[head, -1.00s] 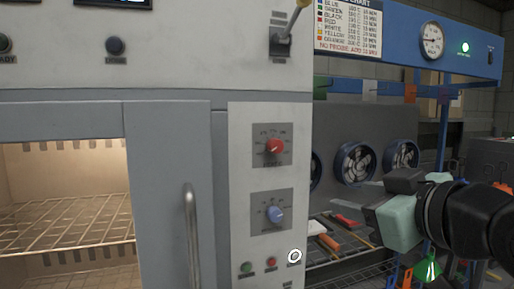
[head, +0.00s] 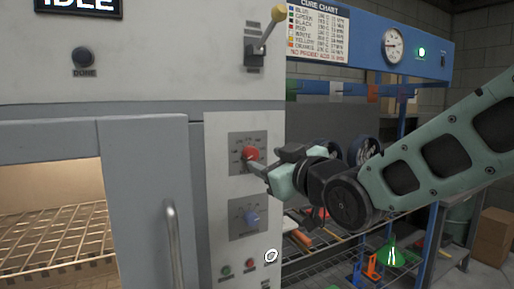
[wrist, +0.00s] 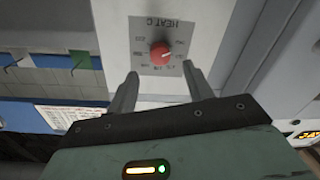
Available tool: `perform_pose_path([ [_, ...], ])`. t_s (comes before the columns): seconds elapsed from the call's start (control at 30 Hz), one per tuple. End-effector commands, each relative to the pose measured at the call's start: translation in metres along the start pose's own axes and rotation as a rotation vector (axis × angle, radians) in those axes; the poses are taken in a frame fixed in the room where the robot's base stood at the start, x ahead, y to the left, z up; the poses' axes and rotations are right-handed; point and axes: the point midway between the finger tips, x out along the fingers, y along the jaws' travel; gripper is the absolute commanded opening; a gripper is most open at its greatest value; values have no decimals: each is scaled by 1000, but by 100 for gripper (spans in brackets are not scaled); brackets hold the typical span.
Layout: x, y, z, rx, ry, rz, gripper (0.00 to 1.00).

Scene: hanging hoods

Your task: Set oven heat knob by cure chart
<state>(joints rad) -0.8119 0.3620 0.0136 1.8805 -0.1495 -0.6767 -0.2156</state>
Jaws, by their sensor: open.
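The red heat knob (head: 251,154) sits on a grey dial plate on the oven's narrow control panel. In the wrist view the red knob (wrist: 160,53) shows with a "HEAT C" label and numbers around it; the numbers are too blurred to read surely. My gripper (wrist: 155,80) is open and empty, its two fingers pointing at the panel on either side of the knob's line, short of it. In the head view my gripper (head: 262,170) is just right of and below the knob. The cure chart (head: 318,29) hangs at the upper right, with colour rows and temperatures.
The oven door handle (head: 173,245) stands out to the left. A yellow-tipped lever (head: 276,16) is above. A wire rack with tools (head: 300,238) is at right.

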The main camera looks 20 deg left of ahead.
Motion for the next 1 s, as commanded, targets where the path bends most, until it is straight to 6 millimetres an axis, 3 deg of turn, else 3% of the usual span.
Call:
perform_pose_path([
  [0.1,23,0,-2,0,0,-1,51],
  [0.3,46,0,-2,1,0,-1,51],
  [0.7,54,0,0,0,0,0,51],
  [0.73,54,0,0,0,0,0,48],
  [0.9,53,0,0,0,0,0,7],
  [1.0,53,0,0,1,0,0,7],
])
